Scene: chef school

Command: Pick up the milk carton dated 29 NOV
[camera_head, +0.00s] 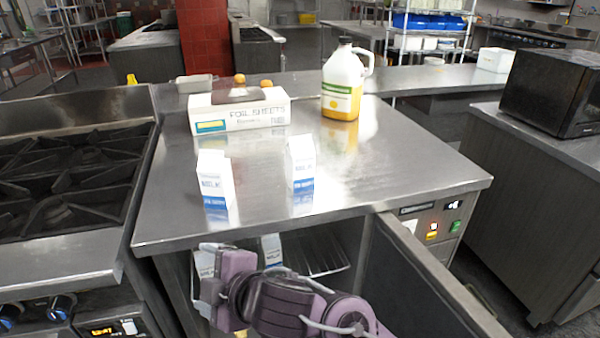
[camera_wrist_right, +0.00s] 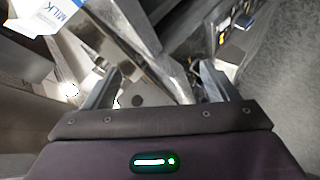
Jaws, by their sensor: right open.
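Two white milk cartons with blue bands stand upright on the steel counter: the left carton (camera_head: 214,178) and the right carton (camera_head: 300,168). Another carton (camera_head: 204,263) and a further carton (camera_head: 271,248) show partly in the open compartment below the counter, behind my right arm. The dates are too small to read. My right gripper (camera_head: 207,285) is at the compartment opening, below the counter's front edge. In the right wrist view its jaws (camera_wrist_right: 160,88) are apart with no carton between them. A milk carton (camera_wrist_right: 62,14) shows at the top left there. My left gripper is not in view.
An open cabinet door (camera_head: 415,280) stands right of my arm. On the counter (camera_head: 400,185) are a foil sheets box (camera_head: 240,112) and a juice jug (camera_head: 342,85). A stove (camera_head: 65,190) adjoins on the left. The counter's front right is clear.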

